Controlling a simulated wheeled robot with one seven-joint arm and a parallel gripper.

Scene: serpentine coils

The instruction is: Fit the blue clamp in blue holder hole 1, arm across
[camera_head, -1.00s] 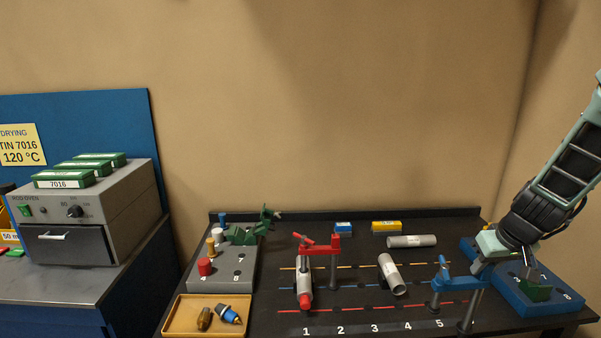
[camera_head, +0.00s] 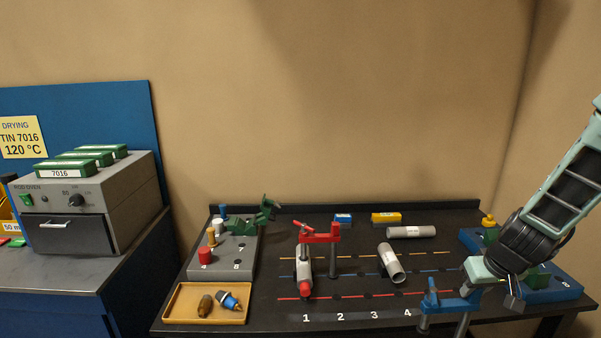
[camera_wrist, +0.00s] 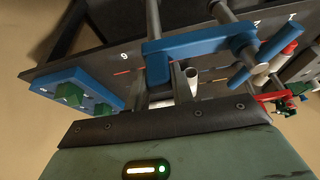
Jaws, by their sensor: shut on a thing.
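The blue clamp (camera_head: 452,303) is at the table's front right, its bar level and its posts pointing down. My gripper (camera_head: 482,283) is shut on it at its right end; the wrist view also shows the blue bar (camera_wrist: 188,43) just beyond the fingers (camera_wrist: 168,86). The lower ends of its posts are cut off or hard to see. The blue dashed line (camera_head: 352,273) with dark holes crosses the table between a yellow and a red line. Its hole in column 1 is hidden around a grey tube with a red end (camera_head: 304,268).
A red clamp (camera_head: 321,237) stands beside that tube. Another tube (camera_head: 391,262) lies across the middle, and one (camera_head: 411,232) lies behind it. A blue block (camera_head: 545,290) is at right, a grey peg block (camera_head: 225,266) and tan tray (camera_head: 178,305) at left.

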